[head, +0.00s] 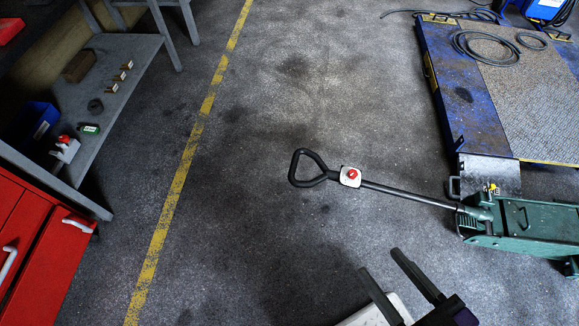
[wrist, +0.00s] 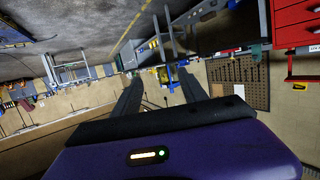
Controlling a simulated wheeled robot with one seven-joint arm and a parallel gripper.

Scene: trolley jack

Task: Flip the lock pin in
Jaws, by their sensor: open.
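The green trolley jack (head: 530,222) stands at the right in the head view. Its long dark handle (head: 408,195) reaches left and ends in a black loop grip (head: 308,170). A white box with a red round part (head: 350,176) sits on the handle beside the loop. A small yellow piece (head: 492,188) shows near the handle's base; I cannot tell which part is the lock pin. My gripper (head: 380,262) is open and empty, below the handle in the picture and apart from it. In the wrist view my gripper (wrist: 161,76) points toward the room, and the jack is not clearly visible.
A blue lift platform (head: 462,92) lies behind the jack, with coiled cable on it. A yellow floor line (head: 190,150) runs along the left. A grey shelf (head: 120,95) with small items and a red cabinet (head: 40,250) stand at far left. The floor around the handle is clear.

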